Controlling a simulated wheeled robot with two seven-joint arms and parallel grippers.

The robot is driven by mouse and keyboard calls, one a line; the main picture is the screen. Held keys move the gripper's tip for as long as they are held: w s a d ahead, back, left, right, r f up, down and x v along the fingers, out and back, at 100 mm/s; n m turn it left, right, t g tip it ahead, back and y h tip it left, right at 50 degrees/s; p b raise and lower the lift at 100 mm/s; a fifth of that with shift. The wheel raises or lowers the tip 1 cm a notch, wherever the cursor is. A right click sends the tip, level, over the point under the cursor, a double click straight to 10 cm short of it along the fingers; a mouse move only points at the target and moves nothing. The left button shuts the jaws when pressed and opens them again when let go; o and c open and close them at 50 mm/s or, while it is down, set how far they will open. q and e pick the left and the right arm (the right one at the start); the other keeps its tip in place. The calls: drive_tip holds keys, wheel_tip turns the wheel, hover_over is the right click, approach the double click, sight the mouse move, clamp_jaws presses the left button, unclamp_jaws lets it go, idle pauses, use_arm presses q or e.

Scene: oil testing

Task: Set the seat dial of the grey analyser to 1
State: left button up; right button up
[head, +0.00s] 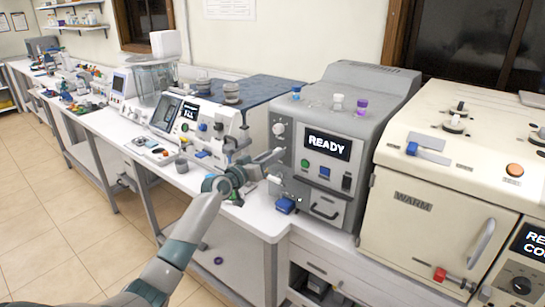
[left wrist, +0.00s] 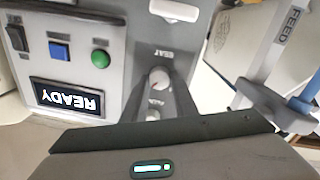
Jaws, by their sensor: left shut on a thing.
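The grey analyser (head: 335,110) stands on the white bench with its lit READY screen (head: 326,145) facing me. Its screen also shows upside down in the left wrist view (left wrist: 67,97). My left gripper (left wrist: 160,88) is shut on this dial, with grey fingers on either side. In the head view my left gripper (head: 278,154) reaches the panel's left side and covers the dial. The dial's number cannot be read. My right gripper is not in view.
Another knob (head: 278,129) sits above my gripper on the same panel. Green, blue and dark controls (head: 324,171) lie to its right. A cream WARM cabinet (head: 440,220) stands close on the right. A blue object (head: 284,205) lies at the bench front.

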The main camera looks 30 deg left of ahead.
use_arm(q)
drive_tip(key=n, duration=0.4)
drive_tip(key=n+p, duration=0.1)
drive_tip(key=n, duration=0.3)
drive_tip(key=n+p, duration=0.1)
drive_tip(key=n, duration=0.3)
drive_tip(key=shift+n+t+y+p, duration=0.3)
drive_tip(key=shift+p, duration=0.1)
drive_tip(key=n+p, duration=0.1)
drive_tip(key=n, duration=0.3)
drive_tip(key=shift+f+p, duration=0.2)
drive_tip(key=shift+p, duration=0.2)
drive_tip(key=shift+n, duration=0.3)
drive_tip(key=o, duration=1)
drive_tip(key=shift+o, duration=0.2)
drive_tip(key=shift+s, duration=0.15)
drive_tip(key=s+a+b, duration=0.1)
drive_tip(key=s+b, duration=0.3)
drive_tip(key=s, duration=1.3)
drive_tip(key=shift+a+f, duration=0.2)
drive_tip(key=shift+f, duration=0.25)
